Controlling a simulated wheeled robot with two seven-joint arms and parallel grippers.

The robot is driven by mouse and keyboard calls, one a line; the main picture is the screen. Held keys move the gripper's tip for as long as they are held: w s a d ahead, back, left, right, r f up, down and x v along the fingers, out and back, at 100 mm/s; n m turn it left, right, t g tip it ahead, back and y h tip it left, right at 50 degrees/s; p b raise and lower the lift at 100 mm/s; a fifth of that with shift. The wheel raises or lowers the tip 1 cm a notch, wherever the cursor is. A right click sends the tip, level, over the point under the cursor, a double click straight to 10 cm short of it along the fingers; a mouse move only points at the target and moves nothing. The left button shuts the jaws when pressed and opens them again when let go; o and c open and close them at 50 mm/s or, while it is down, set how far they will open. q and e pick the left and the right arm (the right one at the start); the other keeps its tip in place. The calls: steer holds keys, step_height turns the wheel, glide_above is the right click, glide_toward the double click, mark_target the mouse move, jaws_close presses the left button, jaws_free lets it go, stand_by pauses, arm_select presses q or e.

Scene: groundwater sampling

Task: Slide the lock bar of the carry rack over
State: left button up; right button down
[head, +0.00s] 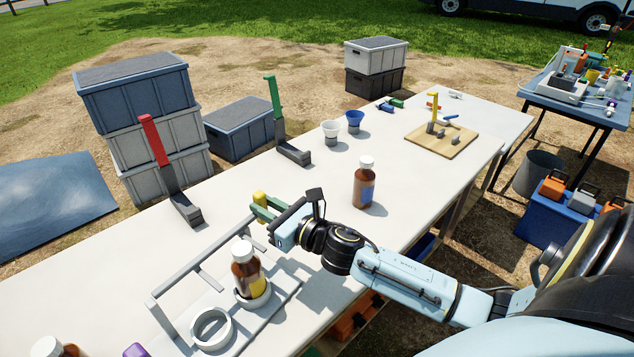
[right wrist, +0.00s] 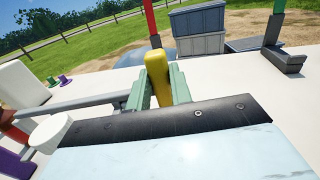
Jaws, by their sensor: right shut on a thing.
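The grey carry rack (head: 272,306) stands at the near left of the white table, with ring holders in it. A brown bottle (head: 245,272) with a white cap and yellow label stands in one ring; the ring in front (head: 211,328) is empty. The grey lock bar (head: 205,262) runs along the rack's far side. My right gripper (head: 264,208) is at its right end, shut on a yellow upright grip (head: 260,198). In the right wrist view the green fingers close on both sides of the yellow grip (right wrist: 157,75). Its lower part is hidden. My left gripper does not show.
A brown bottle with a blue label (head: 364,184) stands free right of my right gripper. Red (head: 155,142) and green (head: 274,97) uprights on grey feet stand along the far edge. White (head: 331,131) and blue (head: 354,121) cups and a wooden board (head: 441,139) lie further back.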

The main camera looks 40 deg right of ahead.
steer(key=shift+s+a, duration=0.15)
steer(key=shift+a, duration=0.5)
